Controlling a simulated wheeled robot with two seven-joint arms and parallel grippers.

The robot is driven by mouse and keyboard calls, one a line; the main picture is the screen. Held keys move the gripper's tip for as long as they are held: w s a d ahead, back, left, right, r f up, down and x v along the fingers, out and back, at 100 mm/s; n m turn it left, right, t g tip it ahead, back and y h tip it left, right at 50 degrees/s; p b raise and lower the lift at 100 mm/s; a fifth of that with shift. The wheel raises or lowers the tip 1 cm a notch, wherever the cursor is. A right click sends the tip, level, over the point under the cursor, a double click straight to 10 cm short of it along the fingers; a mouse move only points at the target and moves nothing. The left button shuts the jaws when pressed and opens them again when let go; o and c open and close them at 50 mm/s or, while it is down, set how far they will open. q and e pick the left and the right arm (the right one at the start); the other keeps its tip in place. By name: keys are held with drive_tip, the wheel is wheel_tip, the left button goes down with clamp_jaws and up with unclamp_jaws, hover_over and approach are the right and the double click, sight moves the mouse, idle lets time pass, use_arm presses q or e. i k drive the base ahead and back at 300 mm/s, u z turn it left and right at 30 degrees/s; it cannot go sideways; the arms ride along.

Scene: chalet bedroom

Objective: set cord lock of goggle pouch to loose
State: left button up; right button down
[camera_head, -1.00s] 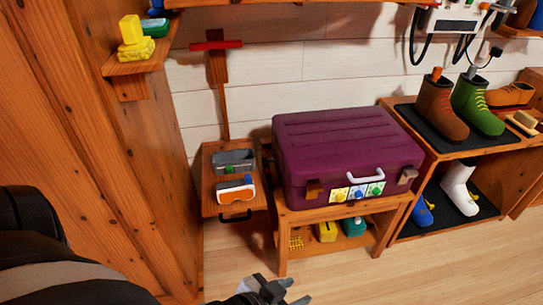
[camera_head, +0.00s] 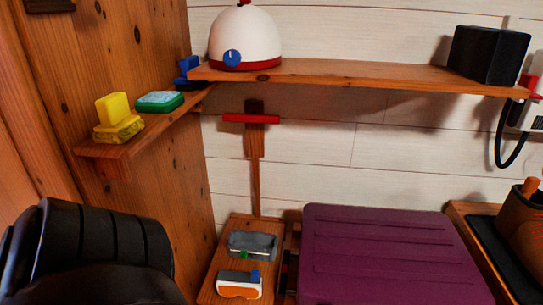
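A small grey pouch (camera_head: 252,246) with a green piece on its front lies on a narrow wooden surface (camera_head: 229,226) left of the purple case; the green piece looks like its cord lock (camera_head: 243,255), but its setting is too small to tell. Orange-and-white goggles (camera_head: 239,285) with a blue piece on top lie just in front of the pouch. My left arm fills the lower left corner, well left of the pouch, and its gripper is out of view. My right gripper is not in view.
A purple case (camera_head: 385,255) stands right of the pouch. Above, a wall shelf (camera_head: 350,75) holds a white dome with a blue knob (camera_head: 245,38) and a black box (camera_head: 488,55).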

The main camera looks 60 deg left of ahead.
sight(243, 255)
drive_tip(key=i, duration=0.4)
drive_tip(key=u, duration=3.25)
drive_tip(key=i, duration=0.5)
drive_tip(key=z, duration=0.05)
